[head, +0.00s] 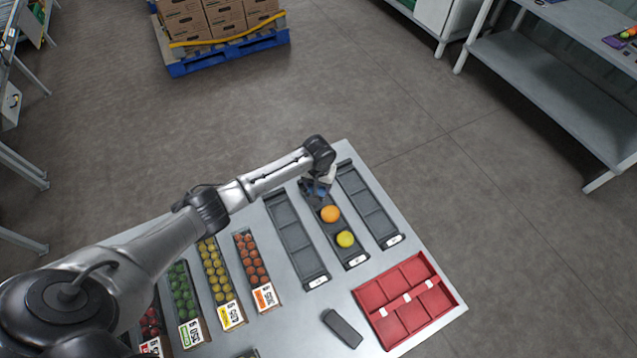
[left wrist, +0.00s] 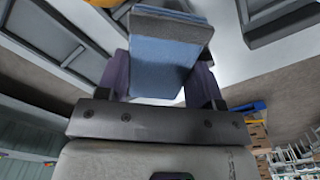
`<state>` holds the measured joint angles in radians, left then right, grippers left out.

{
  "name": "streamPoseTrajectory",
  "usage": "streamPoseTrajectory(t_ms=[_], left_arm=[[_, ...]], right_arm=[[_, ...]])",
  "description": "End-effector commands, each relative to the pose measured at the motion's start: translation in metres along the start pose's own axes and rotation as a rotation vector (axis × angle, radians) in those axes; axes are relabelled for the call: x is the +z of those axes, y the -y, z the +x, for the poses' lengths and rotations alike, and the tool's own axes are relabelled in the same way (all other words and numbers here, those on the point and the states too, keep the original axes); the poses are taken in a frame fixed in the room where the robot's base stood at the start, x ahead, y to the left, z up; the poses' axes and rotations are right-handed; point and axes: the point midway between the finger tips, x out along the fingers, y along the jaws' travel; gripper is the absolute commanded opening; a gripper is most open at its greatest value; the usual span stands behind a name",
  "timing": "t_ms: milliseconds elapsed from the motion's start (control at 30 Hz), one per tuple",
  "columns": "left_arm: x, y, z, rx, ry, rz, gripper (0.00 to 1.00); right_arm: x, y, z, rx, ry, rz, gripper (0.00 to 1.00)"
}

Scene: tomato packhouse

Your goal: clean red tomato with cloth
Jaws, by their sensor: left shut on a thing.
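My left gripper (head: 318,190) is over the far end of the middle grey tray (head: 351,262). It is shut on a blue cloth (left wrist: 158,68), a block-like pad with a grey end, between purple fingers in the left wrist view. That tray also holds an orange tomato (head: 330,214) and a yellow tomato (head: 345,239). The gripper hides the tray's far compartment, so I cannot tell whether a tomato lies under the cloth. Red tomatoes (head: 150,331) fill a bin at the lower left, partly hidden by my left arm. My right gripper is not in view.
Empty grey trays stand left (head: 293,240) and right (head: 366,203) of the middle one. Bins of green (head: 183,295), yellow (head: 216,275) and orange-red tomatoes (head: 250,260) stand at left. A red divided crate (head: 408,298) and dark block (head: 342,328) lie near the front.

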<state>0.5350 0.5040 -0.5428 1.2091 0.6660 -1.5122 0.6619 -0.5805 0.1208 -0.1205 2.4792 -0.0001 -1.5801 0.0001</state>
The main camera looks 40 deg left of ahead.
Motion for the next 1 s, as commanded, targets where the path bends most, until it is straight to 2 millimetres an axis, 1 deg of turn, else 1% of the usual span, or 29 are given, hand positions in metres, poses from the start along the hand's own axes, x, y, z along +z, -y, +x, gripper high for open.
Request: streamPoseTrajectory(t_ms=[567, 1000], left_arm=[[0.0000, -0.0002, -0.0002, 0.000, 0.000, 0.000, 0.42], [0.0001, -0.0002, 0.0044, 0.001, 0.000, 0.000, 0.42]], right_arm=[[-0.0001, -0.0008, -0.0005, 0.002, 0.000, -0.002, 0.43], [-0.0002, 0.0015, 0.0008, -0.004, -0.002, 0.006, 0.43]])
